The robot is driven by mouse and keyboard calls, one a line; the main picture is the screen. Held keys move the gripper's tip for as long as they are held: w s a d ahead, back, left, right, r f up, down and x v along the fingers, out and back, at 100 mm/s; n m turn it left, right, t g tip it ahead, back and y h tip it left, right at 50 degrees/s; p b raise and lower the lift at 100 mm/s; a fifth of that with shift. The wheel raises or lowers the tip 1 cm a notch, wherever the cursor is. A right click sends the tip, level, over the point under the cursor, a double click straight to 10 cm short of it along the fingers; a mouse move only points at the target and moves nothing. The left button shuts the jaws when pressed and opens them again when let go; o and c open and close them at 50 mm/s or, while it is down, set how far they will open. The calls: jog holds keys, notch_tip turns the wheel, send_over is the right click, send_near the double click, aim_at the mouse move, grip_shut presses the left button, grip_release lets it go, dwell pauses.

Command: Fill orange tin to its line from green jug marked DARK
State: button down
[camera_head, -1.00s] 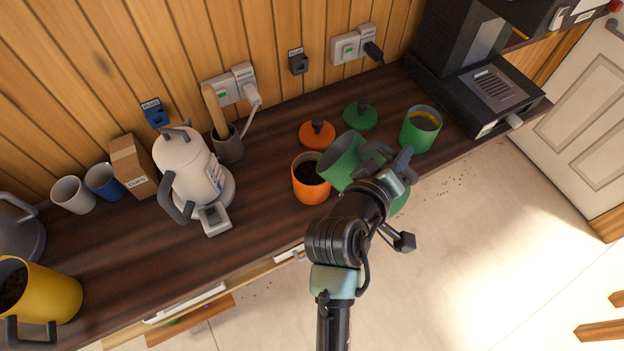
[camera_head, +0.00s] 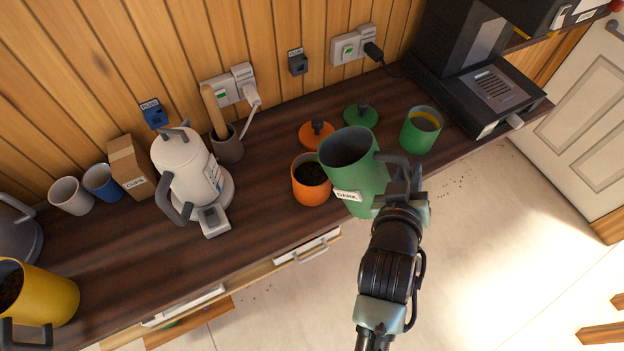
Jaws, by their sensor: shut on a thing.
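The orange tin (camera_head: 311,193) stands open on the dark counter, with dark contents inside below its rim. I cannot make out its line. The green jug (camera_head: 357,178) with a white label reading DARK is just right of the tin, close beside it and nearly upright. Its mouth faces up toward the camera and its inside looks dark; I cannot tell how much it holds. My gripper (camera_head: 399,178) is shut on the jug's grey handle, on the jug's right side. The fingertips are partly hidden by the handle and wrist.
An orange lid (camera_head: 316,134) and a green lid (camera_head: 360,116) lie behind the jug. A green tin (camera_head: 422,130) with a yellow inside stands to the right. A white kettle (camera_head: 187,175) is left. Dark specks dot the floor.

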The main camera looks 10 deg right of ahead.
jog(key=shift+r, duration=0.15)
jog(key=shift+r+m+y+p, duration=0.3)
jog(key=shift+r+m+p, duration=0.3)
jog(key=shift+r+p, duration=0.25)
jog(key=shift+a+r+m+t, duration=0.1)
jog(key=shift+r+m+t, duration=0.5)
jog(key=shift+r, duration=0.15)
jog(key=shift+w, duration=0.1)
jog(key=shift+f, duration=0.15)
jog(key=f+b, duration=0.1)
jog(key=f+m+y+b, duration=0.1)
jog(key=shift+w+a+f+b, duration=0.2)
jog(key=shift+a+f+b, duration=0.05)
jog(key=shift+a+b, duration=0.15)
jog(key=shift+w+f+m+t, duration=0.1)
jog(key=shift+w+m+t, duration=0.05)
jog(key=shift+m+t, duration=0.2)
